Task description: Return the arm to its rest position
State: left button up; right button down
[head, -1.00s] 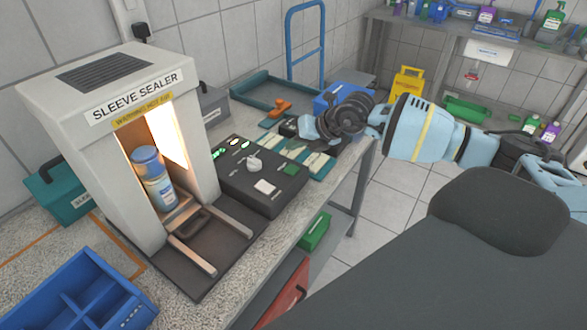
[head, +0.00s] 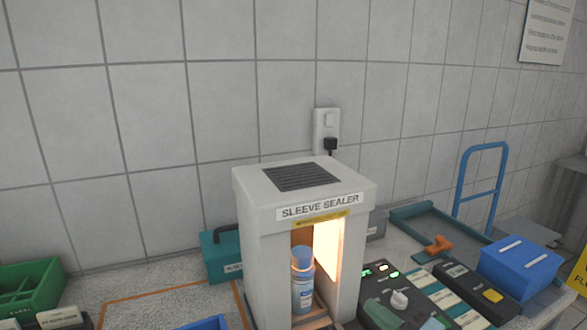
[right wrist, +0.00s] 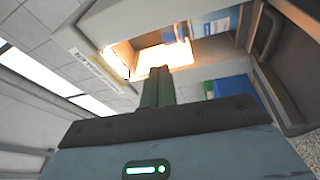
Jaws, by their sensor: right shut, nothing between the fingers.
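The white sleeve sealer (head: 268,240) stands on the bench in the head view, its chamber lit orange. A blue-capped bottle (head: 302,288) stands upright inside its opening. In the right wrist view the sealer's lit opening (right wrist: 122,55) is at the top, with a blue part of the bottle (right wrist: 170,35) in it. My right gripper (right wrist: 157,85) is shut and empty, its green fingers together, pointing toward the sealer. My left gripper is out of view.
A teal case (head: 220,258) and green crate (head: 40,285) are at left. The tiled wall stands behind.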

jog(key=s+d+f+m+g+h, duration=0.2)
jog(key=s+d+f+m+h, duration=0.3)
jog(key=s+f+m+h, duration=0.4)
jog(key=s+d+f+m+g+h, duration=0.2)
jog(key=s+d+f+m+h, duration=0.4)
jog(key=m, duration=0.5)
jog(key=s+a+f+m+g+y, duration=0.15)
jog(key=s+f+g, duration=0.3)
jog(key=s, duration=0.65)
jog(key=s+a+f+m+g+y, duration=0.15)
jog(key=s+f+g, duration=0.3)
jog(key=s, duration=0.55)
jog(key=w+a+f+t+y, duration=0.1)
jog(key=w+a+f+t, duration=0.2)
jog(key=w+f+t, duration=0.3)
jog(key=shift+a+f+t+y, duration=0.25)
jog(key=shift+f+t+y, duration=0.2)
jog(key=shift+f, duration=1)
